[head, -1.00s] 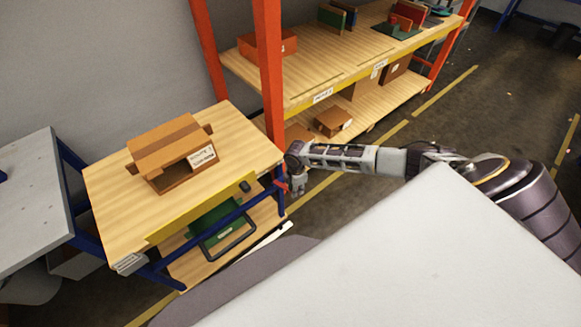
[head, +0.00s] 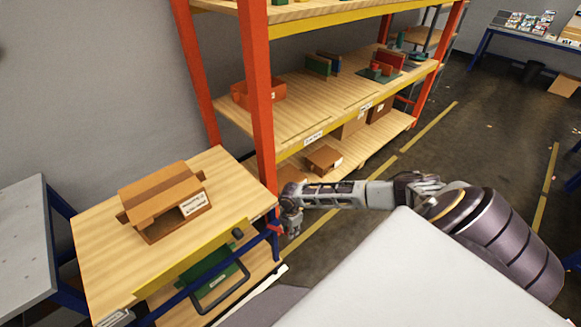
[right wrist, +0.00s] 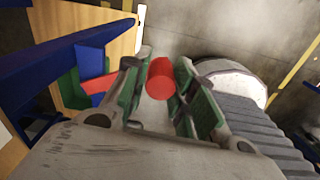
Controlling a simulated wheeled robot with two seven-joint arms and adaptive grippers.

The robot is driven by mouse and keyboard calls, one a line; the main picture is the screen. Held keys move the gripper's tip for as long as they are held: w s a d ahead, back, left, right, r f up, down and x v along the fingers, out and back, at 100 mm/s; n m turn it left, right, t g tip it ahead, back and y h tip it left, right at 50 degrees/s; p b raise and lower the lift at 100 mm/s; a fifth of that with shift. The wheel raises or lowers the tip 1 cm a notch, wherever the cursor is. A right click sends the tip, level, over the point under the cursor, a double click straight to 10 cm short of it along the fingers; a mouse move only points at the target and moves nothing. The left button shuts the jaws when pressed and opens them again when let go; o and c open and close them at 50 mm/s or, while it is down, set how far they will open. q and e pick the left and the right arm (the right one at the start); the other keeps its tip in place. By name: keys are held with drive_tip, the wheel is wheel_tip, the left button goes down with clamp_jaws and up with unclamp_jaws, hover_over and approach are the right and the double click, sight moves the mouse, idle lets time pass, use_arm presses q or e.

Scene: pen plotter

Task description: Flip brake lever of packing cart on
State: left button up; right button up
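The packing cart has a wooden top (head: 105,245), a yellow front edge and a blue frame, and stands at the lower left of the head view. Its red brake lever (head: 274,228) sits at the cart's right end, small in the head view. In the right wrist view the lever's red cylindrical end (right wrist: 160,80) lies between my right gripper's fingers, with a visible gap beside it. My right gripper (head: 291,224) points down beside the cart's right corner; its green-padded fingers also show in the right wrist view (right wrist: 160,98), apart. My left gripper is not in view.
An open cardboard box (head: 160,208) sits on the cart top. An orange-posted shelf (head: 258,110) with boxes stands close behind. A grey table (head: 25,240) is at the left. Open floor (head: 440,150) lies to the right.

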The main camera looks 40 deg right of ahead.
drive_tip(key=o, duration=0.4)
drive_tip(key=shift+r, duration=0.1)
drive_tip(key=shift+r, duration=5.9)
